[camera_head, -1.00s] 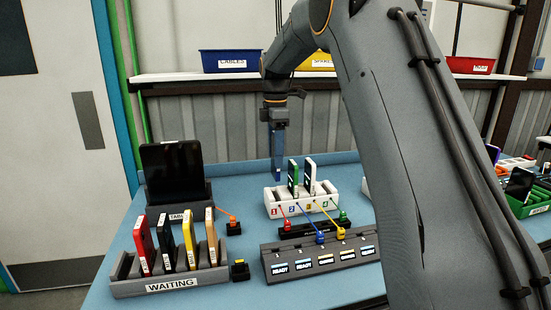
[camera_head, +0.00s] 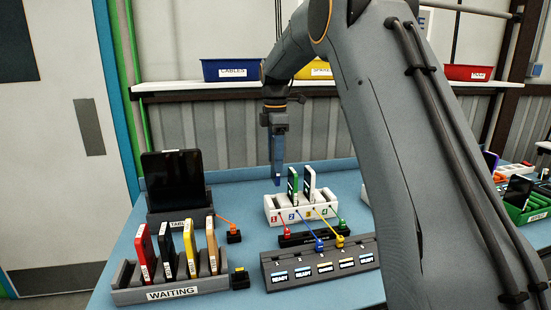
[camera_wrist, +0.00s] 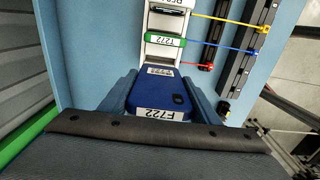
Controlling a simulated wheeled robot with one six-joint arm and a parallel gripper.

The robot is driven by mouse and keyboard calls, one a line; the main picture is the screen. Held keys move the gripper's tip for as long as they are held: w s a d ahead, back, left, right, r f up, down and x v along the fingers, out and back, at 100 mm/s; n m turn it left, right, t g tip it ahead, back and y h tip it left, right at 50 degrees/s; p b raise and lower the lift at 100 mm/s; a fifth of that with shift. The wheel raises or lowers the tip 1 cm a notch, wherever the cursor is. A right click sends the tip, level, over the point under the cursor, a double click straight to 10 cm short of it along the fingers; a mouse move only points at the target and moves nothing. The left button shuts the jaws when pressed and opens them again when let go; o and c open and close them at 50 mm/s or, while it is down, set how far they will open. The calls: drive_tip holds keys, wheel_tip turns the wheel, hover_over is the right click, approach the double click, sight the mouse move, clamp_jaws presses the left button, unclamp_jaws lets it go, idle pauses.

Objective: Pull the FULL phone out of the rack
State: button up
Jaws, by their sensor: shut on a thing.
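My gripper (camera_head: 277,168) hangs over the back left of the white numbered rack (camera_head: 270,210). In the wrist view its two fingers are shut on a dark blue phone (camera_wrist: 150,88) with a white label reading about "E722". The phone's far end shows close to the rack's end; whether it is fully clear of the slot I cannot tell. The green one also shows in the wrist view (camera_wrist: 165,40), labelled about "T272".
A grey panel (camera_head: 320,262) with small displays lies in front. A WAITING rack (camera_head: 200,288) holds several phones at the left, before a tablet (camera_head: 172,178) in a stand. Green trays (camera_head: 520,210) stand right.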

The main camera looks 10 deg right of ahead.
drive_tip(key=shift+r, duration=0.1)
idle(0.3)
drive_tip(key=shift+r+p, duration=3.2)
drive_tip(key=shift+r, duration=0.6)
